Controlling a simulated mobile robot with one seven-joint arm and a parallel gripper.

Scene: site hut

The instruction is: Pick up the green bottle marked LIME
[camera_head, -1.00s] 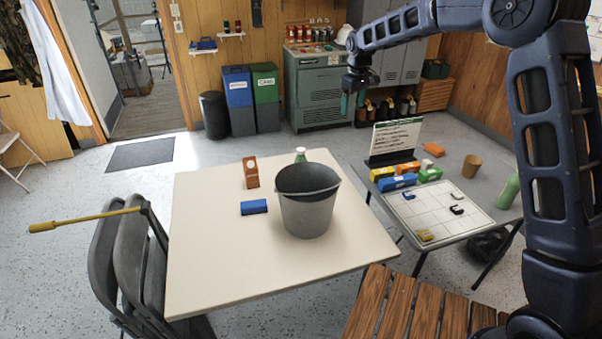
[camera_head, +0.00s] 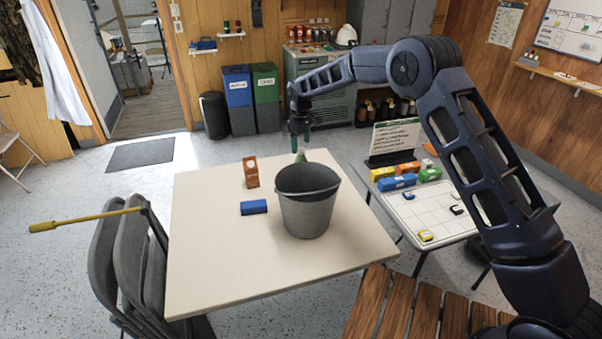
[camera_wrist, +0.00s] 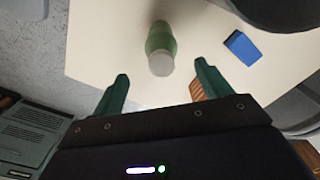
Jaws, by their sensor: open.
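A green bottle with a pale cap (camera_head: 300,158) stands on the cream table (camera_head: 215,275), mostly hidden behind the grey metal bucket (camera_head: 307,215). In the wrist view the bottle (camera_wrist: 160,40) is seen from above, cap toward the camera; I cannot read a label on it. My gripper (camera_head: 300,146) points down just above the bottle. In the wrist view my gripper (camera_wrist: 162,76) is open, with its two green fingers apart and the bottle's cap lined up between them. Nothing is held.
The bucket stands close in front of the bottle. A grey side table (camera_head: 455,226) at right holds coloured boxes and a gridded board. The cream table's left front is clear.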

